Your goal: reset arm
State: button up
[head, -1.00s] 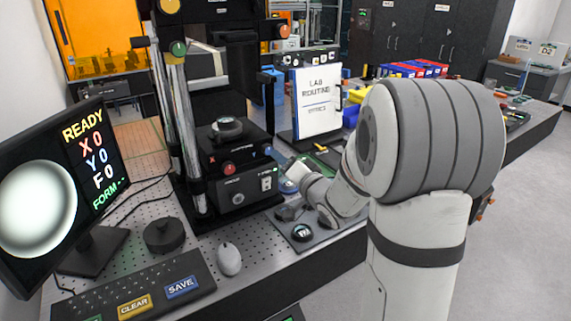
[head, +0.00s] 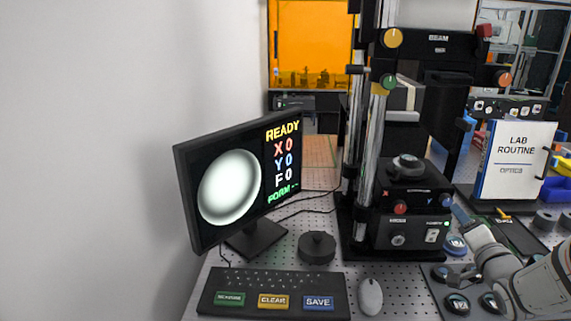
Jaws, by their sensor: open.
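My arm comes in from the bottom right corner in the head view. My gripper (head: 458,275) is at its end, low over the right part of the bench, close to round dark pucks such as this labelled one (head: 458,303). It is small and partly hidden by the wrist, but it is open, and I see nothing held in it. The interferometer (head: 405,222) stands just left of and behind the gripper, with a dark round piece (head: 407,166) on its stage. The monitor (head: 240,180) reads READY, with X 0, Y 0, F 0 and FORM blank.
A keyboard (head: 275,282) with CLEAR and SAVE keys and a mouse (head: 370,297) lie at the bench front. A dark round knob (head: 317,247) sits behind them. A LAB ROUTINE board (head: 515,160) stands at the right. A bare wall (head: 120,160) fills the left.

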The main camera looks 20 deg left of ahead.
dwell(0.5)
jog(key=s+a+f+n+g+h, duration=0.1)
jog(key=s+g, duration=0.6)
jog(key=s, duration=0.8)
jog(key=s+a+f+n+g+h, duration=0.1)
jog(key=s+f+n+g+h, duration=0.3)
jog(key=s, duration=1.2)
jog(key=n+g, duration=0.1)
jog(key=g, duration=0.2)
jog(key=shift+n+h, duration=0.3)
